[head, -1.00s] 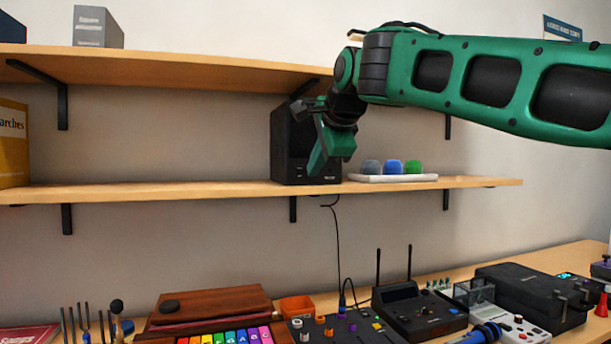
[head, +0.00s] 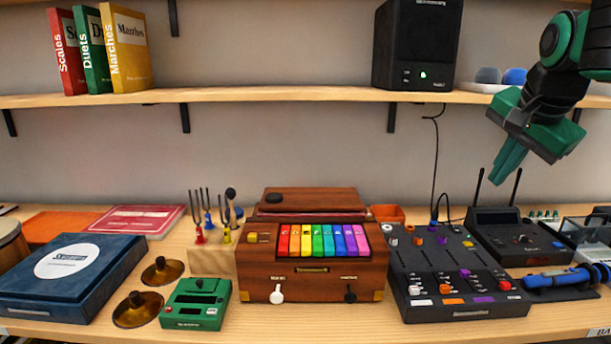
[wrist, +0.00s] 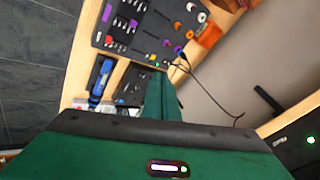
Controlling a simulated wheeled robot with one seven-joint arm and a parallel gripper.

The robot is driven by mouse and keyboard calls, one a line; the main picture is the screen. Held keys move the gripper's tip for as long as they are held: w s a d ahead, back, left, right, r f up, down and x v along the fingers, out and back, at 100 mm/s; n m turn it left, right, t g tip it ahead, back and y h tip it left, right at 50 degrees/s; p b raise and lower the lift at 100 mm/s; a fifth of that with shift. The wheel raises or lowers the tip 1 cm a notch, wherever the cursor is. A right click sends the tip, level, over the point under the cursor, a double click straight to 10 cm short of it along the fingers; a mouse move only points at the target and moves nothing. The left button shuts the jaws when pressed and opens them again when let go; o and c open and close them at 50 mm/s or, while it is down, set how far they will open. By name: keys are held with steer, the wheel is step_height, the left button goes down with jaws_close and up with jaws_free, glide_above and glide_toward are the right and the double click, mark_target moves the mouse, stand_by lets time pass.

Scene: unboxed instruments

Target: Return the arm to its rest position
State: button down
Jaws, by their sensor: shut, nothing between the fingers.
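My gripper (head: 509,160) is green and black and hangs at the right of the head view, in front of the shelf edge. It points down and to the left above the bench, with its fingers together and nothing between them. In the wrist view the shut fingers (wrist: 161,95) show at the centre, with the mixer and the bench beyond them. My gripper appears apart from everything around it.
A black speaker (head: 416,45) with a lit green light stands on the shelf (head: 250,96), left of my gripper. Below are a mixer (head: 460,307), a black device with two antennas (head: 515,238), a blue cylinder (head: 556,278) and a rainbow-keyed wooden instrument (head: 315,275).

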steer(key=s+d+f+n+g+y, duration=0.1)
steer(key=s+d+f+n+g, duration=0.1)
steer(key=s+f, duration=1)
steer(key=s+d+f+n+g, duration=0.2)
steer(key=s+f+n+g, duration=0.2)
steer(key=s+f, duration=0.8)
steer(key=shift+s+f+n+y, duration=0.25)
steer(key=shift+f+n+y, duration=0.15)
steer(key=shift+n, duration=0.2)
steer(key=shift+w+f, duration=0.2)
steer(key=shift+w, duration=0.45)
